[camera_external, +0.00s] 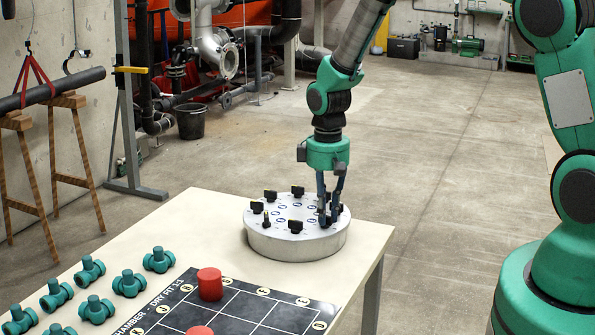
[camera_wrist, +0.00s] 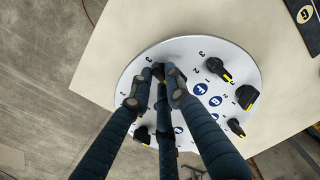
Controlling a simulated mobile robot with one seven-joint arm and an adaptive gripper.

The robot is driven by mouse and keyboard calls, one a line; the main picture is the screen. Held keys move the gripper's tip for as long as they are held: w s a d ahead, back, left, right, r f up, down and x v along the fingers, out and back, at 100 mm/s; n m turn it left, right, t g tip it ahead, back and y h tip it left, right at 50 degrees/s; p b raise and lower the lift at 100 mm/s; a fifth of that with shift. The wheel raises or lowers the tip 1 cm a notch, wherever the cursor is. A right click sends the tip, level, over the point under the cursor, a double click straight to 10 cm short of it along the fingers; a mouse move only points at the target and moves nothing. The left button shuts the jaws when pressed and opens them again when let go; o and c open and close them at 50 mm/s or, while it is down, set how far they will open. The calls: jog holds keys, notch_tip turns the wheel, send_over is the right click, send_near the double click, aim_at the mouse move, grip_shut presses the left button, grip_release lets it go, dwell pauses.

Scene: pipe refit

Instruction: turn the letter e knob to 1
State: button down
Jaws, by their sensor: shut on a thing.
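A round grey-white dial plate (camera_external: 298,244) stands on the table near its far right corner. Several black knobs ring its top, with blue lettered discs and small numbers inside the ring. My gripper (camera_external: 328,220) points straight down at the plate's right side, its fingers shut on a black knob. In the wrist view, the fingers of my gripper (camera_wrist: 156,94) close around that knob (camera_wrist: 158,71), near the plate's edge. The fingers hide most of the knob, its pointer and its letter, so I cannot tell which letter it is. Other knobs (camera_wrist: 218,70) show yellow marks.
The table (camera_external: 210,222) carries several teal pipe fittings (camera_external: 130,283) at the left front. A black gridded mat (camera_external: 268,314) with red cylinders (camera_external: 210,283) lies in front of the plate. Pipe on trestles stands at far left. Bare table separates plate and mat.

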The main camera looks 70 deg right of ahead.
jog(key=m, duration=0.5)
jog(key=shift+s+r, duration=0.1)
jog(key=m+p, duration=0.1)
jog(key=m, duration=0.4)
dwell(0.3)
jog(key=c, duration=1.7)
grip_release()
jog(key=shift+a, duration=0.1)
jog(key=shift+o, duration=0.2)
jog(key=shift+r, duration=0.1)
notch_tip(320, 180, up, 12)
